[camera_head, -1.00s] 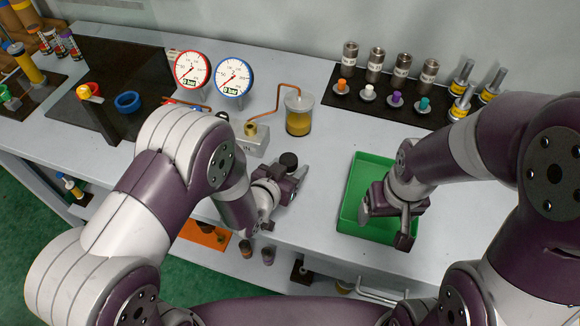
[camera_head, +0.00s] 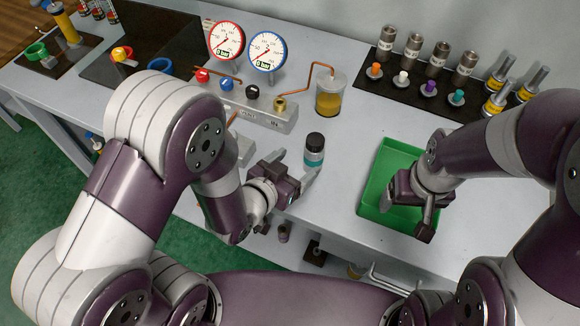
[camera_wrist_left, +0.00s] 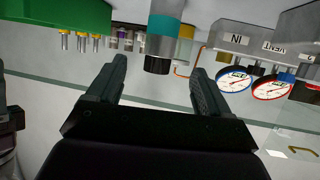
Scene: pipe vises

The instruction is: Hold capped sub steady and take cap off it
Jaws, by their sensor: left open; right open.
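The capped sub (camera_head: 313,160) stands upright on the bench, a grey cylinder with a teal band and a black cap (camera_head: 314,139) on top. My left gripper (camera_head: 294,170) is open and empty, just in front and to the left of the sub. In the left wrist view, which is upside down, the sub (camera_wrist_left: 166,22) and its cap (camera_wrist_left: 158,65) show beyond the two open fingers, in line with the gap. My right gripper (camera_head: 408,215) is open and points down over the green tray (camera_head: 368,190). What lies under it is hidden.
A valve block (camera_head: 255,109) with red and blue gauges (camera_head: 226,41) stands behind the sub, beside a jar of yellow fluid (camera_head: 330,95). A black mat (camera_head: 400,98) at the back right holds metal cylinders and coloured plugs. The bench between the sub and the tray is clear.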

